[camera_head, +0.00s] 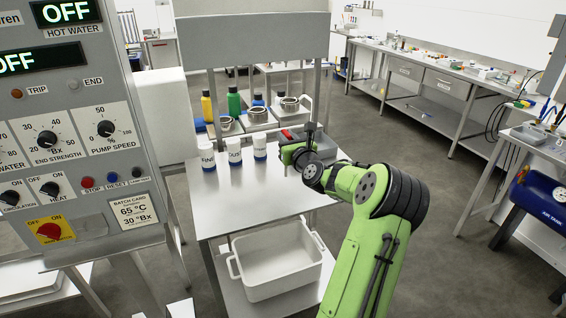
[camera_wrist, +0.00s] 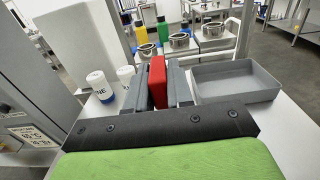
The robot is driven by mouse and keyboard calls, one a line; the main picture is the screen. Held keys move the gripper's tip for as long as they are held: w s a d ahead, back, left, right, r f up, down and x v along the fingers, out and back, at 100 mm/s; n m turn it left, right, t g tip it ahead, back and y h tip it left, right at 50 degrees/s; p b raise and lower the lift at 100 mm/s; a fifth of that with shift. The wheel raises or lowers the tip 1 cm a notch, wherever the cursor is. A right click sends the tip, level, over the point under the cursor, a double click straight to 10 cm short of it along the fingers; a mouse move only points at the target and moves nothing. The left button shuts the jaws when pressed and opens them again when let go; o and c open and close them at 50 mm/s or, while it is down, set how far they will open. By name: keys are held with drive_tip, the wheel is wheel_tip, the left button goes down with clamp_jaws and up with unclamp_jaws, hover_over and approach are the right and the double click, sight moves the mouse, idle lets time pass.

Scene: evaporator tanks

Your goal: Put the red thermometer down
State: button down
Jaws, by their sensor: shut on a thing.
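The red thermometer (camera_wrist: 157,82) is upright between the two grey fingers of my gripper (camera_wrist: 160,88) in the wrist view. My gripper is shut on it, above the metal table (camera_head: 235,210). The lower end of the thermometer is hidden by my wrist. A shallow grey tray (camera_wrist: 236,84) lies just to the right of my gripper in the wrist view. In the head view my arm hides most of the thermometer and the fingers.
Three white bottles (camera_head: 233,152) stand on the table left of my gripper. Behind are steel pots (camera_head: 257,114) and yellow, green and blue bottles (camera_head: 234,103). A white tub (camera_head: 277,265) sits on the lower shelf. A control panel (camera_head: 75,130) stands at the left.

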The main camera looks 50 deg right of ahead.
wheel_tip(320, 180, down, 5)
drive_tip(key=shift+f+b, duration=0.15)
drive_tip(key=shift+b, duration=0.7)
drive_tip(key=c, duration=1)
unclamp_jaws()
